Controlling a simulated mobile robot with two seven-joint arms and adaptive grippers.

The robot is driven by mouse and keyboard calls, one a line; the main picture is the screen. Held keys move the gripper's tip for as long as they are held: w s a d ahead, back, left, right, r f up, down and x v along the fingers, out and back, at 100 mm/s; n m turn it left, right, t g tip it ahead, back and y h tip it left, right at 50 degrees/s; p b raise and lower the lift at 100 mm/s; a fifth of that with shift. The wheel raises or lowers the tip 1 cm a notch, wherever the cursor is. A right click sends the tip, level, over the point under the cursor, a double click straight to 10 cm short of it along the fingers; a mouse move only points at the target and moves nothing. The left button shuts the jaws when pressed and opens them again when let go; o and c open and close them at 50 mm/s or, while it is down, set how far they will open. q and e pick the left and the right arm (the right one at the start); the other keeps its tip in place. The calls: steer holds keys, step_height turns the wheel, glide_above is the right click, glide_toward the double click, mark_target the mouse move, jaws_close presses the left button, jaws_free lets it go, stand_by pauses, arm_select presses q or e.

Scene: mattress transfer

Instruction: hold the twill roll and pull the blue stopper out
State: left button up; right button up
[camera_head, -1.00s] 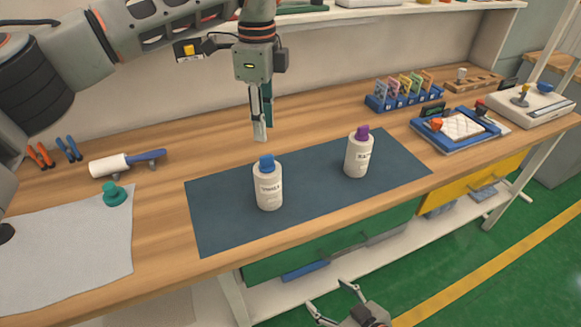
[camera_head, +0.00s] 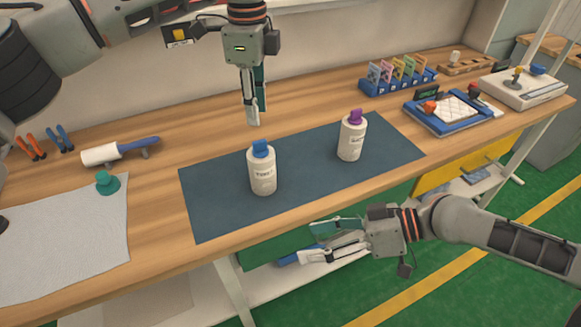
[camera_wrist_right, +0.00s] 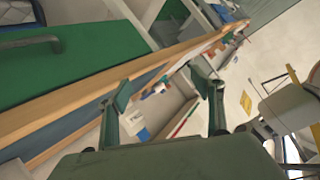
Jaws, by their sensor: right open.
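The twill roll (camera_head: 262,175), a white upright cylinder with a dark label, stands on the dark blue mat. The blue stopper (camera_head: 260,148) sits in its top. My left gripper (camera_head: 253,118) points down above the bench, behind the mat and apart from the roll; its fingers overlap, so its opening is unclear. My right gripper (camera_head: 312,241) is open and empty in front of the bench edge, pointing left, below and to the right of the roll. Its two spread fingers also show in the right wrist view (camera_wrist_right: 162,88), with nothing held between them.
A similar white roll with a purple stopper (camera_head: 352,138) stands right on the mat (camera_head: 215,205). A lint roller (camera_head: 120,150), green knob (camera_head: 107,183) and grey cloth (camera_head: 70,235) lie left. A blue tray (camera_head: 450,127) and card rack (camera_head: 398,88) stand right.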

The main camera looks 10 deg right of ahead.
mark_target(262, 167)
steer(key=w+a+r+n+t, duration=0.1)
steer(key=w, duration=0.4)
steer(key=w+a+r+t, duration=0.1)
steer(key=w, duration=0.5)
steer(key=w+a+r+n+t, duration=0.1)
steer(key=w, duration=0.5)
steer(key=shift+r+n+t, duration=0.25)
steer(key=shift+n+t, duration=0.05)
steer(key=shift+w+a, duration=0.15)
steer(key=shift+w, duration=0.05)
steer(key=shift+w+a, duration=0.25)
steer(key=shift+x, duration=3.5)
steer(key=shift+c, duration=0.3)
